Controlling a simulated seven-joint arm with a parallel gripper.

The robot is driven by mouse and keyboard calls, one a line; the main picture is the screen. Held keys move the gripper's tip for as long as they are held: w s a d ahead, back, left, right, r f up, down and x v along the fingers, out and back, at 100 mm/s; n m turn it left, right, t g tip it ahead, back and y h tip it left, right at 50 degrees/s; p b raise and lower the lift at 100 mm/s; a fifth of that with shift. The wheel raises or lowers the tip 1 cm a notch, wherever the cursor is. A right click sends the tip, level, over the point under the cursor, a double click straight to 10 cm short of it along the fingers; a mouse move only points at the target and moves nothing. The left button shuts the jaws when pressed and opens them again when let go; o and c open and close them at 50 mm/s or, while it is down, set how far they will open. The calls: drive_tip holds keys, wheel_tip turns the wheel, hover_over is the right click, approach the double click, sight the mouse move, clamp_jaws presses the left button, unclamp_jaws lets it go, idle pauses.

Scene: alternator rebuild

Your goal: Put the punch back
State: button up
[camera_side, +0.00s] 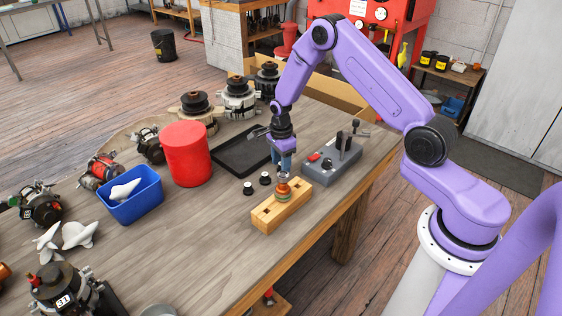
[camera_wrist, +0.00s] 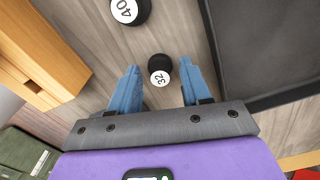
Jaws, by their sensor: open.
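Two short black round pieces stand on the table left of a wooden block. One is marked 32 (camera_wrist: 160,70) and also shows in the side view (camera_side: 265,180); the other is marked 40 (camera_wrist: 125,10) and also shows in the side view (camera_side: 248,189). I cannot tell which thing is the punch. The wooden block (camera_side: 264,217) has openings in its top, and an orange and green rounded piece (camera_side: 283,191) stands in or on it. My gripper (camera_wrist: 158,88) is open and empty, pointing down, with the 32 piece showing between its fingers; it appears in the side view (camera_side: 283,170) above the table.
A black tray (camera_side: 232,166) lies left of my gripper. A grey fixture with a lever and a red button (camera_side: 345,168) stands to the right. A red cylinder (camera_side: 186,160), a blue bin (camera_side: 137,207) and several alternators occupy the left. The front middle of the table is clear.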

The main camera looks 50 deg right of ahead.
drive_tip(key=shift+r, duration=0.1)
wheel_tip(320, 180, up, 12)
drive_tip(key=s+a+r+n, duration=0.5)
drive_tip(key=s+a+n, duration=0.1)
drive_tip(key=a+n, duration=0.2)
drive_tip(key=s+a+r+n, duration=0.4)
drive_tip(key=s+a+n, duration=0.1)
drive_tip(key=s+n, duration=0.35)
drive_tip(key=s+d+r+n, duration=0.1)
drive_tip(key=s+n, duration=0.7)
drive_tip(key=s, duration=0.3)
drive_tip(key=s+r+n, duration=0.1)
drive_tip(key=s+n, duration=0.8)
drive_tip(key=s, duration=0.1)
drive_tip(key=shift+s+d+r, duration=0.35)
drive_tip(key=shift+d+r, duration=0.05)
